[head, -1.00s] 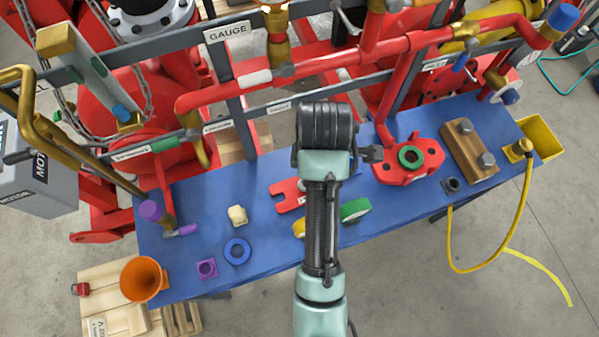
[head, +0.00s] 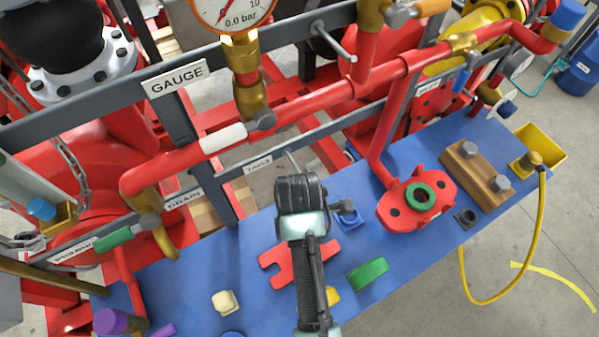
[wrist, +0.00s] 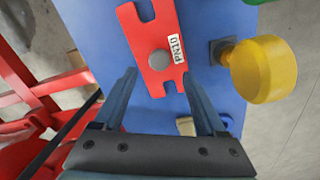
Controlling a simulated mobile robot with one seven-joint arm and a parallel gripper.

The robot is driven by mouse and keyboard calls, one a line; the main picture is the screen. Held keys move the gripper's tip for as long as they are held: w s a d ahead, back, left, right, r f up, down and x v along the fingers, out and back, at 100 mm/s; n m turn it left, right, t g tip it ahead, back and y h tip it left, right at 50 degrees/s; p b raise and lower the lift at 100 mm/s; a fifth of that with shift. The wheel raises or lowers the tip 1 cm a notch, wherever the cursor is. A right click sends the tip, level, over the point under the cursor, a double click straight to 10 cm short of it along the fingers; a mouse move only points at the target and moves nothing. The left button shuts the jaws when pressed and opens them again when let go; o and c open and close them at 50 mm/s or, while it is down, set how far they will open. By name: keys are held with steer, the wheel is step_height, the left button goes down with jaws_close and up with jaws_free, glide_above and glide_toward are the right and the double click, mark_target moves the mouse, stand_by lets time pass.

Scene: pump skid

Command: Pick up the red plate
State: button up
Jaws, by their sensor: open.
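The red plate (wrist: 150,45) lies flat on the blue bench top, with a slot in each end, a grey round knob in its middle and a white PN10 label. In the head view the red plate (head: 275,262) is partly covered by my arm. My gripper (wrist: 160,75) is open and empty in the wrist view. Its fingertips sit either side of the near end of the plate, with the knob between and just beyond them. I cannot tell how high the fingers are above the bench. In the head view the fingers are hidden behind my wrist.
A yellow round-headed part (wrist: 262,72) stands right of the plate in the wrist view. A green ring (head: 368,274) and a cream block (head: 225,301) are nearby on the bench (head: 185,275). Red pipes (head: 300,105) and a grey rail run behind. A red flange (head: 415,205) is to the right.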

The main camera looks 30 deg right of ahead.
steer(key=shift+d+f+p, duration=0.15)
steer(key=shift+f+p, duration=0.25)
steer(key=shift+f, duration=2.95)
jaws_close()
steer(key=shift+r, duration=0.1)
